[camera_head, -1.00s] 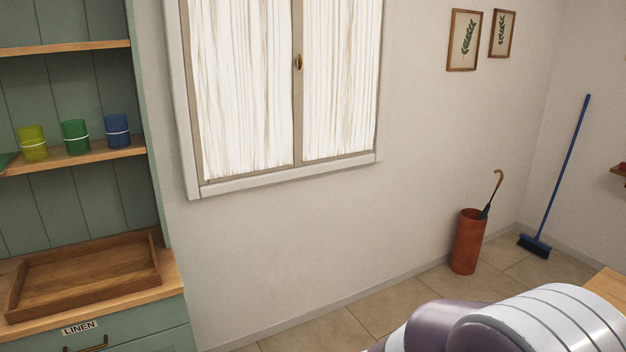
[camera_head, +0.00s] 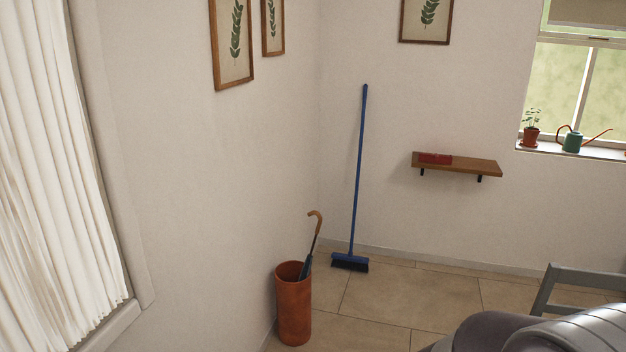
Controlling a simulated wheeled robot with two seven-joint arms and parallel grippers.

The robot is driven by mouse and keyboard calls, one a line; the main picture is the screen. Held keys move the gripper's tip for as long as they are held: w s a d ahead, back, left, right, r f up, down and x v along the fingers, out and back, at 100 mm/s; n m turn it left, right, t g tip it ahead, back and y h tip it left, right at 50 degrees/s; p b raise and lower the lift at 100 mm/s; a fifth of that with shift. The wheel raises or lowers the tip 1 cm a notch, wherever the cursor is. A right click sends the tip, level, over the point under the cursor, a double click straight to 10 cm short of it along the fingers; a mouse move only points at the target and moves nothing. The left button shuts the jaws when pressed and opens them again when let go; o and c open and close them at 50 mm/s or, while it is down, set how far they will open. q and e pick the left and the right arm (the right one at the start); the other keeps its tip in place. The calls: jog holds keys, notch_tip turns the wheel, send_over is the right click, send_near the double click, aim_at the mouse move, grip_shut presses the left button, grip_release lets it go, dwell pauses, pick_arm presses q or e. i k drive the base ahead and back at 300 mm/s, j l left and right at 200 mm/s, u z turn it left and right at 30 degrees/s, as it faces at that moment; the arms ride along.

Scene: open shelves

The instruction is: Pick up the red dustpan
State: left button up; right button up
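A small flat red object (camera_head: 435,158), which looks like the red dustpan, lies on the left part of a wooden wall shelf (camera_head: 470,166). It is far off, so its exact shape is hard to tell. Part of my own arm shows at the bottom right, well apart from the shelf. Neither of my grippers is in view.
A blue broom (camera_head: 357,190) leans in the corner. A terracotta umbrella stand (camera_head: 294,312) with an umbrella (camera_head: 313,235) stands left of it. A grey chair (camera_head: 550,290) is at the lower right. A potted plant (camera_head: 531,135) and watering can (camera_head: 572,141) sit on the windowsill. Floor below the shelf is clear.

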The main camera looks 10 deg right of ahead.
aim_at(423, 158)
jog(key=i+l+z, duration=0.45)
jog(key=i, duration=0.95)
jog(key=i+j+z, duration=0.25)
jog(key=i+z, duration=0.25)
jog(key=i, duration=0.9)
jog(key=i+l+z, duration=0.1)
jog(key=i+z, duration=0.15)
jog(key=i, duration=0.5)
jog(key=i+z, duration=0.2)
jog(key=i, duration=0.5)
jog(key=i+j+z, duration=0.25)
jog(key=i, duration=0.5)
jog(key=i+l+u, duration=0.1)
jog(key=i, duration=0.3)
jog(key=i+l+u, duration=0.1)
jog(key=i, duration=0.35)
jog(key=i+l+u, duration=0.1)
jog(key=i+l, duration=0.15)
jog(key=i, duration=0.15)
